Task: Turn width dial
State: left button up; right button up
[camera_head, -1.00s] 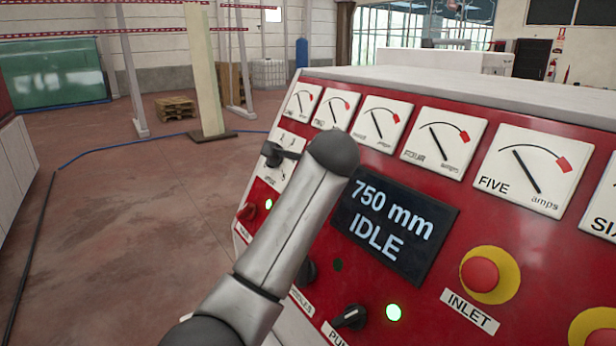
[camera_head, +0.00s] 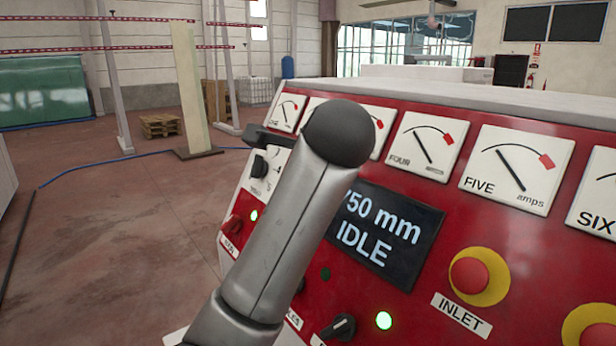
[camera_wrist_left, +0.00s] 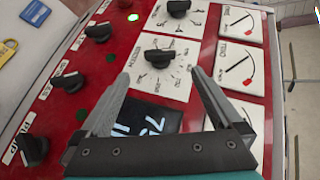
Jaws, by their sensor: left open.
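The width dial (camera_wrist_left: 160,57) is a black knob on a white plate with marks around it, in the left wrist view, beside the display. Its pointer and lettering are too small to read surely. My left gripper (camera_wrist_left: 160,73) is open, its two fingertips on either side just short of the knob, with no visible contact. In the head view my left arm hides the dial, and the gripper is mostly hidden behind the arm. The display (camera_head: 375,235) reads "750 mm IDLE", partly covered by my arm; it also shows in the left wrist view (camera_wrist_left: 150,118). My right gripper is not in view.
Another black knob (camera_wrist_left: 178,7) sits beyond the dial. Amp gauges (camera_head: 505,170) line the panel's top. Open floor (camera_head: 110,230) is at left.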

pick_arm(q)
jog(key=v, duration=0.5)
jog(key=shift+s+r+b, duration=0.1)
jog(key=shift+s+b, duration=0.2)
jog(key=shift+b, duration=0.1)
